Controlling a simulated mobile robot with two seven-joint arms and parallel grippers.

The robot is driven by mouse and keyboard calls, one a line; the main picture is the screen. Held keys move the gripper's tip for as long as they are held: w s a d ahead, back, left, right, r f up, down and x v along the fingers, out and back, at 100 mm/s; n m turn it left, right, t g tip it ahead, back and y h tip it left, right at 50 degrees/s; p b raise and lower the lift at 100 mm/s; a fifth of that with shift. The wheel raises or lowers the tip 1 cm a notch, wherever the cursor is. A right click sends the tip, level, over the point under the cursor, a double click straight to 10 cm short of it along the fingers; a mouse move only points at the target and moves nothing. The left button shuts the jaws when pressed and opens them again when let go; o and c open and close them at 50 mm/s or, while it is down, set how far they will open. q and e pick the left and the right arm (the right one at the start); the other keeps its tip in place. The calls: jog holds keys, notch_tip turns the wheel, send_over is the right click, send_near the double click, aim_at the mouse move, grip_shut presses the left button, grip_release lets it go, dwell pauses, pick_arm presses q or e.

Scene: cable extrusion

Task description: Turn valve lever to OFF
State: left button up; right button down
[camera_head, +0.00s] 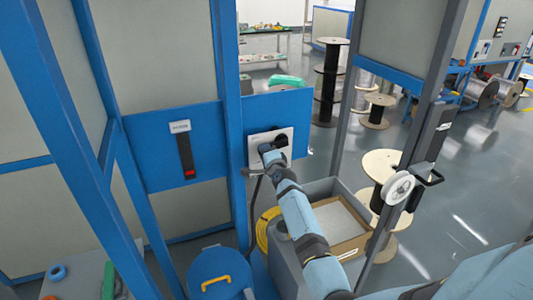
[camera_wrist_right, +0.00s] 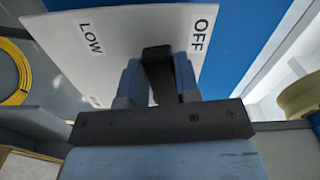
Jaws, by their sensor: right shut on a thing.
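The valve plate (camera_head: 259,149) is a white panel on a blue board, and its lever shows as a dark shape (camera_head: 282,140) beside my right gripper. In the right wrist view the plate (camera_wrist_right: 120,38) carries the labels LOW at left and OFF at right. The black lever (camera_wrist_right: 158,72) lies between the two blue fingers of my right gripper (camera_wrist_right: 158,80), which is shut on it. The lever's end sits between the two labels, nearer OFF. In the head view my right gripper (camera_head: 268,152) reaches the plate and hides part of it. My left gripper is not in view.
A blue post (camera_head: 230,120) stands left of the plate. A black slotted panel with a red mark (camera_head: 185,155) is on the blue board further left. Below are a cardboard box (camera_head: 340,222), a blue drum with a yellow handle (camera_head: 218,273) and a yellow coil (camera_head: 264,228). Spools stand at right.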

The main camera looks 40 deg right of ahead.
jog(key=shift+r+m+p, duration=0.45)
jog(key=shift+r+m, duration=0.2)
jog(key=shift+m, duration=0.25)
jog(key=c, duration=0.8)
grip_release()
jog(key=shift+c, duration=0.2)
jog(key=shift+s+a, duration=0.1)
jog(key=p+v, duration=0.4)
jog(key=v, duration=0.9)
jog(key=shift+s+p, duration=0.25)
jog(key=shift+p, duration=0.1)
